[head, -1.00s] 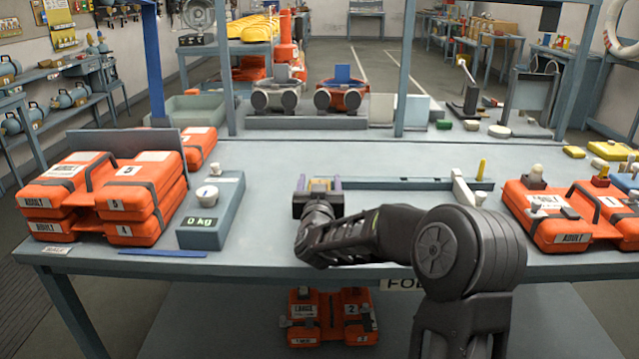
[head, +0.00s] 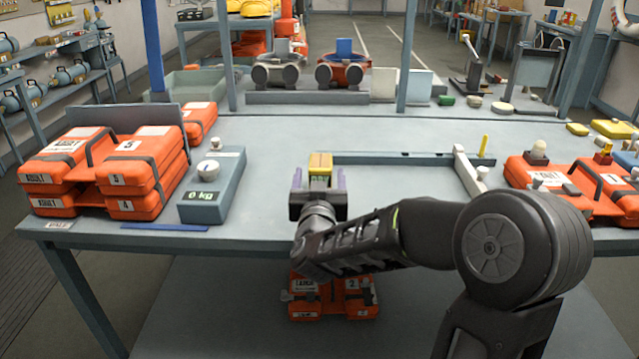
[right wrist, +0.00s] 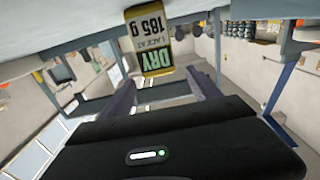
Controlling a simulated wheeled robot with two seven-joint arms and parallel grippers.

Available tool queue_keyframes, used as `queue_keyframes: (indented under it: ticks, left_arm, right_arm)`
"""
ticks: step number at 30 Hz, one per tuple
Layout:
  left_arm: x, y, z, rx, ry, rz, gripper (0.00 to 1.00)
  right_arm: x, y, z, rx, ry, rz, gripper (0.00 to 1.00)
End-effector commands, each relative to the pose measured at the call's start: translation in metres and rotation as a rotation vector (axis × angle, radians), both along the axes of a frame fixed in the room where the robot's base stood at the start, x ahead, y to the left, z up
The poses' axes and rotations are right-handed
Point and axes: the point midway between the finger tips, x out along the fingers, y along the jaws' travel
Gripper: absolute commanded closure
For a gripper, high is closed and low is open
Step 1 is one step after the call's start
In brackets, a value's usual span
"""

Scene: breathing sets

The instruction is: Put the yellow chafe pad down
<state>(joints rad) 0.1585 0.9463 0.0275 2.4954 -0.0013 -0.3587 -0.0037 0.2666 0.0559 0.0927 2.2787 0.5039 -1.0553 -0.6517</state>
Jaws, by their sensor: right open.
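The yellow chafe pad (head: 320,162) stands on the grey table at its middle, just beyond my right gripper. In the right wrist view the pad (right wrist: 149,40) is a yellow block with a printed face reading "DRY 185 g", upside down in the picture, against the pale table surface. My right gripper (head: 319,178) is open, its purple fingers spread to either side of the pad's near end with gaps visible. The fingers (right wrist: 163,90) also show in the right wrist view, apart from the pad. My left gripper is not in view.
Stacked orange packs (head: 110,170) and a grey scale (head: 212,185) reading 0 kg stand to the left. More orange packs (head: 560,185) lie to the right. A grey-blue bar frame (head: 400,159) lies right of the pad. The table between is mostly clear.

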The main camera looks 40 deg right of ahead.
Motion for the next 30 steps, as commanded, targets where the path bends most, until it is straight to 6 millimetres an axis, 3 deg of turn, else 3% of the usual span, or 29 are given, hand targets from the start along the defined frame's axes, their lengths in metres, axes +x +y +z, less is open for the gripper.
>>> queue_keyframes:
  ticks: [7, 30]
  left_arm:
    - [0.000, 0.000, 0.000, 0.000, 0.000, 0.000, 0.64]
    - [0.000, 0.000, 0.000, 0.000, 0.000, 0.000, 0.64]
  right_arm:
    - [-0.017, 0.013, 0.000, 0.000, 0.000, 0.000, 0.28]
    - [-0.015, 0.016, -0.006, 0.007, 0.010, 0.010, 0.28]
